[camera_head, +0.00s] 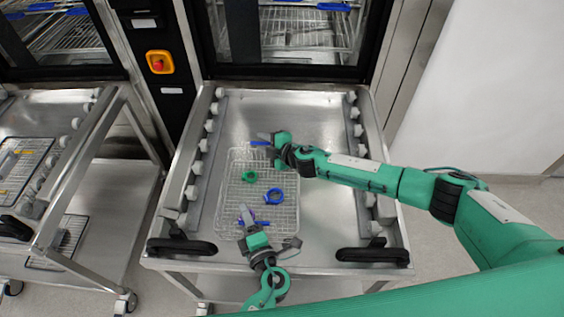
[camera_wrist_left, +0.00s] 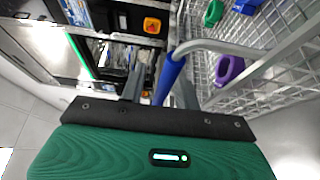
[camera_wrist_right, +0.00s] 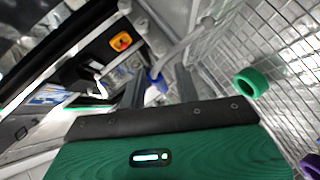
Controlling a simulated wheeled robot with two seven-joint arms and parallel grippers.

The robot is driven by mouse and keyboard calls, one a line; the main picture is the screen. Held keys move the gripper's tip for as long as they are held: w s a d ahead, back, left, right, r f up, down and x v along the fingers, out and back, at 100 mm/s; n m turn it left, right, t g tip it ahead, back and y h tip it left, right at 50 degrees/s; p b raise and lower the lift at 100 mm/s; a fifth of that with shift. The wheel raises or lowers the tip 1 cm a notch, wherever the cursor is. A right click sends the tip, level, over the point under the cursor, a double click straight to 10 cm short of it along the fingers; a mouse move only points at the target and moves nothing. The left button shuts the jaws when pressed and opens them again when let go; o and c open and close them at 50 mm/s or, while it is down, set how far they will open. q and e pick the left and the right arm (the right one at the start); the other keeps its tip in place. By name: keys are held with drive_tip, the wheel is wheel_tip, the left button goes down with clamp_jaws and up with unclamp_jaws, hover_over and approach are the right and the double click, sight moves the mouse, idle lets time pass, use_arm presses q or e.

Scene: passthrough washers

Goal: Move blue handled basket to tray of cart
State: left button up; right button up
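The wire basket (camera_head: 233,195) is over the tray of the cart (camera_head: 330,215) in the middle. I cannot tell whether it touches the tray. It has a blue handle at each end. My left gripper (camera_head: 249,222) is at the near handle; in the left wrist view its fingers are close about the blue handle (camera_wrist_left: 168,80). My right gripper (camera_head: 268,139) is at the far handle (camera_head: 259,144); in the right wrist view its fingers flank the blue handle (camera_wrist_right: 156,86). A green ring (camera_head: 250,176), a blue ring (camera_head: 274,197) and a purple ring (camera_wrist_left: 229,70) are inside the basket.
Washers with open racks (camera_head: 300,33) stand behind the cart. Roller rails (camera_head: 208,145) line both tray sides. Black handles (camera_head: 372,256) are at the cart's front. Another cart (camera_head: 85,150) with wire racks stands at the left. The tray's right part has bare room.

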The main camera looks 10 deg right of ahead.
use_arm(q)
drive_tip(key=v, duration=1.1)
drive_tip(key=shift+s, duration=0.5)
use_arm(e)
drive_tip(key=shift+s+d+r, duration=0.1)
drive_tip(key=shift+s+d, duration=0.2)
use_arm(q)
drive_tip(key=shift+d, duration=0.1)
use_arm(e)
drive_tip(key=v, duration=1.1)
drive_tip(key=shift+s, duration=0.1)
